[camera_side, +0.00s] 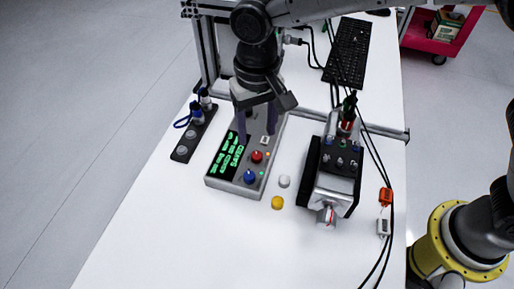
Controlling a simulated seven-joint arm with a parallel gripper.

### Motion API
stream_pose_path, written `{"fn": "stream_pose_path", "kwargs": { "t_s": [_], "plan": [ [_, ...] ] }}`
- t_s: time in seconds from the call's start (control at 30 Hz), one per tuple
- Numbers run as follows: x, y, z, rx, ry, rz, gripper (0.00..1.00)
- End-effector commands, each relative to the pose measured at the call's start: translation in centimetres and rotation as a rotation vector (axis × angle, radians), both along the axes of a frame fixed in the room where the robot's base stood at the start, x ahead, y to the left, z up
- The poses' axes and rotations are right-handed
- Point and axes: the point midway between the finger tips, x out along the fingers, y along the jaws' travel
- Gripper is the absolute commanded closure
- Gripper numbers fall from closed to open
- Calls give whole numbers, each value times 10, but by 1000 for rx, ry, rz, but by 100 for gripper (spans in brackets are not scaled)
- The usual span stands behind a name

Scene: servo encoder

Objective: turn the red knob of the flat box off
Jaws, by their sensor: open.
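The flat box (236,194) is grey, with a dark screen showing green text, and lies on the white table left of centre. Its red knob (257,156) is at the right of the screen, just behind a blue knob (250,177). Small lit dots sit beside the knobs. My gripper (256,138) points down over the far part of the box, its two fingers apart with nothing seen between them. The fingertips are just behind the red knob in the picture; I cannot tell their height above it. The arm hides part of the box's far end.
A black strip (183,153) with round buttons and blue-wired connectors lies left of the box. A white and a yellow button (277,202) stand to its right, then a black-and-silver device (335,180) with cables. A keyboard (347,52) lies behind. The table's front (220,250) is clear.

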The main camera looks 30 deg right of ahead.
Motion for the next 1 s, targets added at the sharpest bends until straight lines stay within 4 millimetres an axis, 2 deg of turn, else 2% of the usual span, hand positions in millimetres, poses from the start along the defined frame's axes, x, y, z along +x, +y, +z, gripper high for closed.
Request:
{"fn": "stream_pose_path", "kwargs": {
  "t_s": [0.2,0.4,0.8,0.83,1.0],
  "plan": [
    [0,-1,-42,-2,3,0,39],
    [0,0,-65,0,0,0,39],
    [0,0,-72,1,-1,0,39],
    [0,0,-72,1,-1,0,41],
    [0,0,-72,1,-1,0,72]
  ]
}}
